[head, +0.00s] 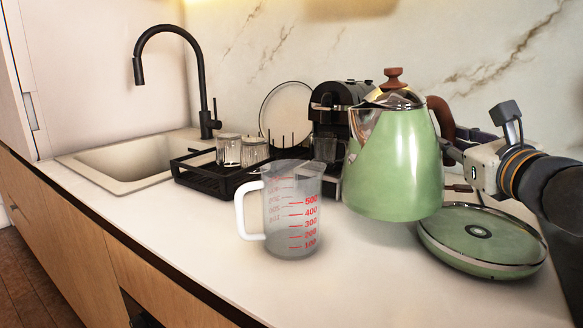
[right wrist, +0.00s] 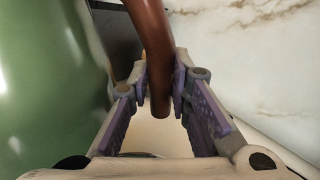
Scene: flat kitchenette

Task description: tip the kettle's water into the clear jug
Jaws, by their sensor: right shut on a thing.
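The green kettle (head: 395,165) with a brown lid knob and brown handle (head: 441,120) is held above the counter, upright or nearly so, left of and above its round green base (head: 481,240). My right gripper (head: 458,160) is shut on the kettle's handle; the right wrist view shows both fingers (right wrist: 161,95) on either side of the brown handle, with the green body (right wrist: 45,80) at left. The clear jug (head: 291,212) with red markings and a white handle stands upright on the counter, left of the kettle and apart from it. My left gripper is not in view.
A black dish rack (head: 200,176) with two glasses (head: 240,150) and a plate stands behind the jug. A black coffee machine (head: 333,105) is behind the kettle. The sink (head: 130,160) and black tap (head: 203,90) are at left. The front counter is clear.

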